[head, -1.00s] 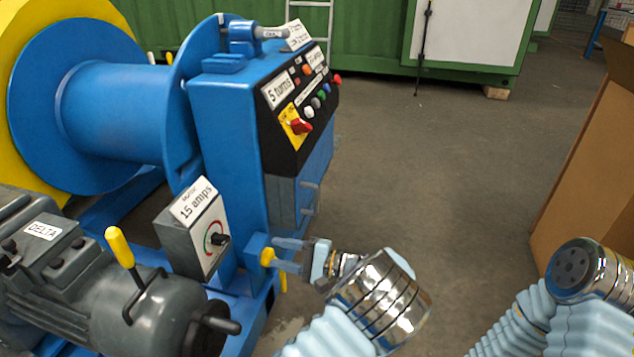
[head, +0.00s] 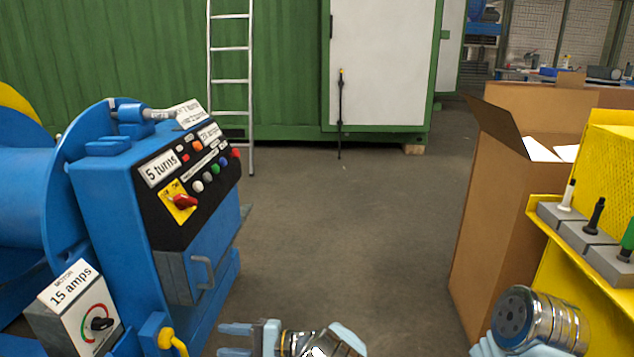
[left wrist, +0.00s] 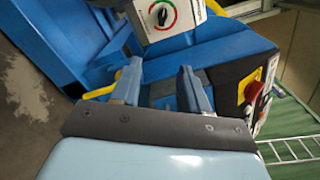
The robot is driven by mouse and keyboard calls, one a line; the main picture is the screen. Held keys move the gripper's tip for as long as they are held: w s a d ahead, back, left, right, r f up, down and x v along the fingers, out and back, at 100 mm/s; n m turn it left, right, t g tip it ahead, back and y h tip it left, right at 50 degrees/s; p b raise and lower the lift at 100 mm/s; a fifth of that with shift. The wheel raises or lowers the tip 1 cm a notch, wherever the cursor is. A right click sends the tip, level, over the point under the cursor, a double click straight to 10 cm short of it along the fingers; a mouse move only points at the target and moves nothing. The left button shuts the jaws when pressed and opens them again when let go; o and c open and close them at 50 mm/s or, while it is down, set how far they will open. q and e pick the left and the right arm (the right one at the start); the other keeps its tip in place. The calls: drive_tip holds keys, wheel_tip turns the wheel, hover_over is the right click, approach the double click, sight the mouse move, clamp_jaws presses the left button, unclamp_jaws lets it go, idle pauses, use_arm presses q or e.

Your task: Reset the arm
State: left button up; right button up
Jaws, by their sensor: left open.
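My left gripper (head: 222,340) is at the bottom of the head view, open, with its two blue-grey fingers pointing left and nothing between them. A yellow handle (head: 172,342) on the blue machine (head: 120,195) lies just left of the fingertips, with a gap between. In the left wrist view the open fingers (left wrist: 160,68) point toward the blue machine and the dial box (left wrist: 165,18). My right arm shows only as a silver and light-blue link at the lower right; its gripper is out of view.
The machine's control panel (head: 190,178) has a red switch and several buttons. A cardboard box (head: 495,200) and a yellow rack (head: 605,160) with tools stand at right. A ladder (head: 231,80) leans by the green container (head: 290,60). The floor between is clear.

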use_arm(q)
drive_tip(key=s+a+f+g+h+p, duration=0.1)
drive_tip(key=s+a+f+g+h, duration=0.15)
drive_tip(key=s+f+h, duration=0.55)
drive_tip(key=s+a+f+g+h, duration=0.1)
drive_tip(key=s+a+f+g, duration=0.2)
drive_tip(key=f, duration=0.9)
drive_tip(key=s+d+f+n+t+h+p, duration=0.2)
drive_tip(key=s+d+n+t+h, duration=0.3)
drive_tip(key=s+d+n+h, duration=0.3)
drive_tip(key=s+d+h, duration=0.1)
drive_tip(key=d+h, duration=0.3)
drive_tip(key=h, duration=0.1)
drive_tip(key=shift+s+f+n, duration=0.2)
drive_tip(key=shift+s+n, duration=0.2)
use_arm(e)
drive_tip(key=r, duration=0.1)
drive_tip(key=a+r, duration=0.1)
drive_tip(key=r, duration=0.1)
drive_tip(key=shift+s+a+r, duration=0.2)
drive_tip(key=shift+a, duration=0.05)
